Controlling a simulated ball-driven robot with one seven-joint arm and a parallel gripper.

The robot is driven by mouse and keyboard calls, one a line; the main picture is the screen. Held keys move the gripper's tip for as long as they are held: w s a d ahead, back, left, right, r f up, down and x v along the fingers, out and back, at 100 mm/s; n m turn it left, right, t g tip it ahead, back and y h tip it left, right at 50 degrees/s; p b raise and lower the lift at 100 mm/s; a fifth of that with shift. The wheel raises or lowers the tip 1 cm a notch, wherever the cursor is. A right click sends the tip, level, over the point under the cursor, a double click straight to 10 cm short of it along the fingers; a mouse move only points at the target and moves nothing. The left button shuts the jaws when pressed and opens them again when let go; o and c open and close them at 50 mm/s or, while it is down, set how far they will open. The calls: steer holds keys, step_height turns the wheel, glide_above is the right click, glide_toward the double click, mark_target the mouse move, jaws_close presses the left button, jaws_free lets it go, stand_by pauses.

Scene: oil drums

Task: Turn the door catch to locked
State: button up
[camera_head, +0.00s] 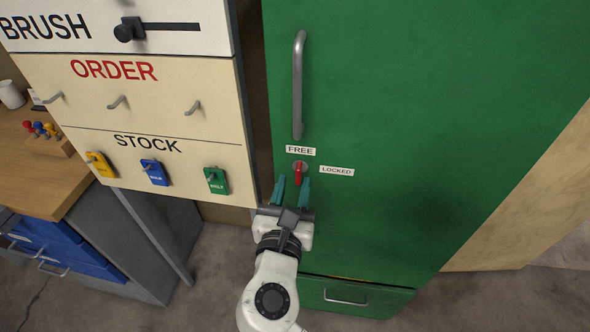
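The door catch (298,174) is a small red lever on a round grey base, on the green door (400,130). The lever stands roughly upright. A FREE label (300,151) is just above it and a LOCKED label (337,171) is to its right. My gripper (291,186) is open, with two teal fingers apart just below and to either side of the lever's lower end. Nothing shows between the fingertips except perhaps the lever's lower tip; I cannot tell whether they touch it.
A long grey door handle (298,85) is above the catch. A drawer (355,296) is below the door. On the left, a board (140,120) carries hooks and yellow, blue and green tags, beside a wooden bench (35,175).

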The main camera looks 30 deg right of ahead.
mark_target(298, 172)
steer(key=shift+x, duration=2.05)
steer(key=shift+s, duration=0.1)
jaws_close()
